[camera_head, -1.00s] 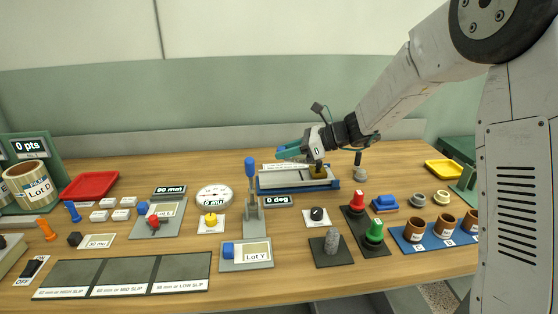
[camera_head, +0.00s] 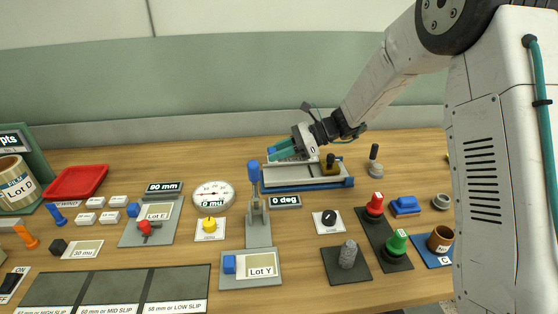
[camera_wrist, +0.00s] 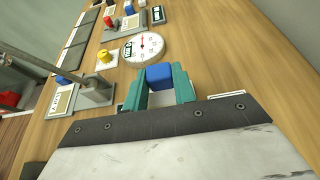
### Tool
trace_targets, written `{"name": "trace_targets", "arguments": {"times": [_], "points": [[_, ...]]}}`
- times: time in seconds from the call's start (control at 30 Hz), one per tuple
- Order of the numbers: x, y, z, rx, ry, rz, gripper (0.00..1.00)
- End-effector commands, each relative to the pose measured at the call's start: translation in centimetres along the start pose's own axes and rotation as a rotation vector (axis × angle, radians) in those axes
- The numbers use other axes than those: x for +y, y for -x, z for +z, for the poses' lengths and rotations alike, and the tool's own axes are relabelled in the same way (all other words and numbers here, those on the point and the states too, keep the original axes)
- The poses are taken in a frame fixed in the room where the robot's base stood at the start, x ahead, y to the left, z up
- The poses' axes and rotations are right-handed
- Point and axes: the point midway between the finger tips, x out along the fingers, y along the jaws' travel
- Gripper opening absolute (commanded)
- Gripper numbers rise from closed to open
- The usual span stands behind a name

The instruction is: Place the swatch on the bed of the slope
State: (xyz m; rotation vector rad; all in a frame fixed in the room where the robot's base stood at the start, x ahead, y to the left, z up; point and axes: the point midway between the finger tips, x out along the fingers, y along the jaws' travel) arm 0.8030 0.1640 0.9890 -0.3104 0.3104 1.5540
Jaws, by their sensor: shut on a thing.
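The slope (camera_head: 322,183) is a low rig with a pale bed and a blue base at the back middle of the table. My gripper (camera_head: 279,151) is above its left end, with teal fingers pointing left. In the wrist view, my gripper (camera_wrist: 160,84) is shut on a blue block (camera_wrist: 160,77) between the fingertips. I cannot tell whether this block is part of the swatch. The fingers and wrist hide part of the slope's bed. The Lot Y piece (camera_head: 263,270) and the Lot E piece (camera_head: 157,212) lie on grey plates.
An upright lever with a blue knob (camera_head: 254,170) stands just in front-left of my gripper. A round dial (camera_head: 213,195) lies to its left. Red and green buttons (camera_head: 397,241) stand at the right. A red tray (camera_head: 76,182) is at far left. The table behind the dial is clear.

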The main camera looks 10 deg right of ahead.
Motion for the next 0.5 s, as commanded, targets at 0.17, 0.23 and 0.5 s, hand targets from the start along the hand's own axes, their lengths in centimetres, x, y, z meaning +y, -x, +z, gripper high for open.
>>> {"name": "trace_targets", "arguments": {"times": [0.17, 0.23, 0.5], "points": [[0.0, -0.9, -2.5, 0.001, -0.003, -0.001, 0.05], [0.0, -1.0, -2.9, 0.001, -0.003, -0.002, 0.05], [0.0, -1.1, -3.0, 0.001, -0.002, -0.002, 0.05]]}}
